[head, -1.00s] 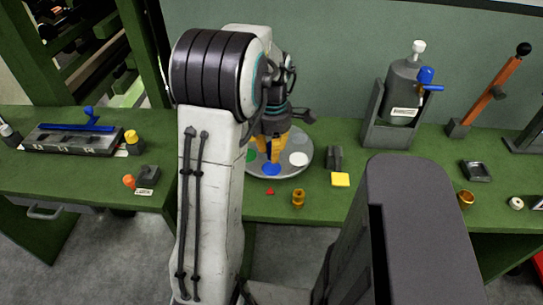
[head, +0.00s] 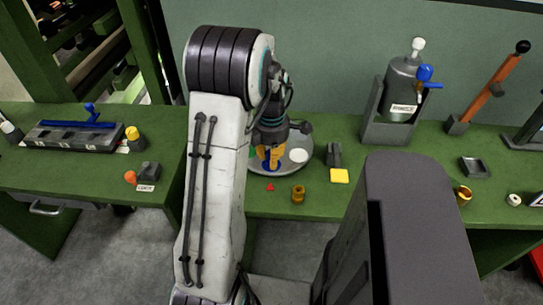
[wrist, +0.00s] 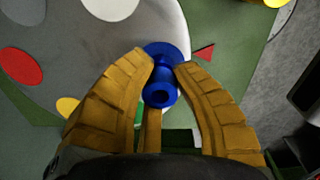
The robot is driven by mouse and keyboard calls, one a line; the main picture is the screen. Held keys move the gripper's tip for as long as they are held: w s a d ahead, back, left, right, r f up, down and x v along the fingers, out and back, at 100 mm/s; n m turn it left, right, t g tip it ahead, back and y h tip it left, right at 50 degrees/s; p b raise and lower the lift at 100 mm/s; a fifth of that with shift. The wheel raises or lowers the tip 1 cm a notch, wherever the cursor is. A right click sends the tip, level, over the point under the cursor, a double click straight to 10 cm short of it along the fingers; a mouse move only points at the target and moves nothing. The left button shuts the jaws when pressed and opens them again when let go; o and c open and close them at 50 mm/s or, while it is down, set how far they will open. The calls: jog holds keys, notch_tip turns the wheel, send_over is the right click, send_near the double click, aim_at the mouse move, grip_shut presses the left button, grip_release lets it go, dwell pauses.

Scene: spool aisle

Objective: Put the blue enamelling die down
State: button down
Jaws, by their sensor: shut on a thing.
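The blue enamelling die (wrist: 161,88) is a small spool-like piece between the orange fingers of my gripper (wrist: 166,64), which is shut on it. In the head view, my gripper (head: 269,160) is low over the front of a round grey plate (head: 304,143); the die is hard to make out there. A blue round patch (wrist: 172,48) shows behind the die at the plate's edge in the wrist view. The die overlaps this patch; I cannot tell whether it touches it. White (wrist: 110,8), red (wrist: 20,65) and yellow (wrist: 68,107) patches also mark the plate.
A red triangle (head: 270,187) lies on the green bench before the plate, with a brass piece (head: 298,193) nearby. A yellow block (head: 339,176) and a dark holder (head: 334,154) stand right. A grey bottle stand (head: 391,120) is behind.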

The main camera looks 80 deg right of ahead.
jog(key=c, duration=1.1)
grip_release()
jog(key=shift+f, duration=0.1)
notch_tip(320, 180, up, 12)
jog(key=shift+r+b, duration=0.2)
jog(key=shift+b, duration=0.1)
jog(key=w+a+r+m+t+h, duration=0.1)
jog(key=w+a, duration=0.8)
jog(key=w, duration=0.2)
jog(key=w+a+r, duration=0.2)
jog(key=w+a, duration=0.6)
jog(key=w, duration=0.3)
jog(key=s+a+f+m+t+y, duration=0.1)
jog(key=a+f+m+t, duration=0.1)
jog(key=a, duration=2.1)
jog(key=shift+f+m, duration=0.3)
jog(key=shift+f, duration=0.5)
